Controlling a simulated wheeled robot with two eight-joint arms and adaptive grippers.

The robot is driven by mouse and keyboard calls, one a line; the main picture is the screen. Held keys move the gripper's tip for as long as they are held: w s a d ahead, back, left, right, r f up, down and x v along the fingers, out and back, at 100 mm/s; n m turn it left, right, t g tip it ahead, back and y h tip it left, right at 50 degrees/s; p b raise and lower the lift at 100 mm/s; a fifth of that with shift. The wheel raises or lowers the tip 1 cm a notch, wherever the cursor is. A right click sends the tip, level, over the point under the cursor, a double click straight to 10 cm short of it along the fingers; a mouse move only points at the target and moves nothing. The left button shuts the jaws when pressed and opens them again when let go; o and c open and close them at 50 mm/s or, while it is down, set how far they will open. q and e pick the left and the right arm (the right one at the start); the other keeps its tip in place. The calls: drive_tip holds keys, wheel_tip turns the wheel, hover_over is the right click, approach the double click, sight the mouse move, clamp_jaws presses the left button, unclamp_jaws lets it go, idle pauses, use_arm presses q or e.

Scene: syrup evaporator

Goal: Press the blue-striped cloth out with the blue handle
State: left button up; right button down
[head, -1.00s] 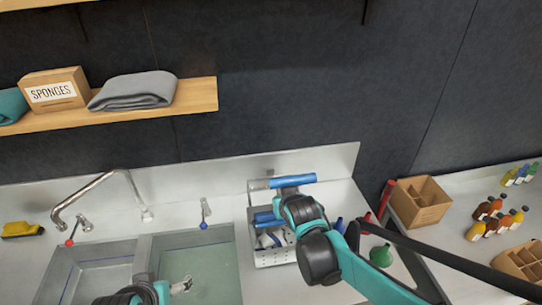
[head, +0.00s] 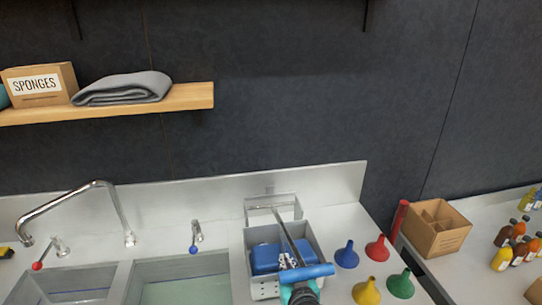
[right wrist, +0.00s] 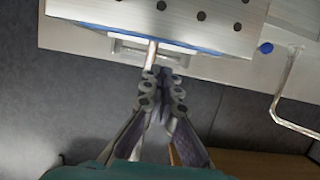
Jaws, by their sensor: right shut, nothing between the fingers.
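The blue handle (head: 312,272) is at the front end of a metal lever (head: 287,235), which slopes forward from a frame at the back of a grey perforated press box (head: 319,238). The box also shows in the right wrist view (right wrist: 205,17). A blue press block (head: 264,257) sits inside it. The blue-striped cloth cannot be made out clearly; the block and lever cover most of the inside. My right gripper (head: 300,290) is just in front of and below the handle. In the right wrist view it (right wrist: 163,76) is shut and empty, close to the lever rod.
Blue (head: 347,255), red (head: 377,248), yellow (head: 366,292) and green (head: 401,284) funnels stand right of the box. A sink basin (head: 180,290) lies to its left, with a faucet (head: 118,212) behind. A carton (head: 437,228) and bottles stand on the right counter.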

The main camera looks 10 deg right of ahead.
idle(0.7)
drive_tip(key=v, duration=0.7)
drive_tip(key=shift+s, duration=0.2)
idle(0.3)
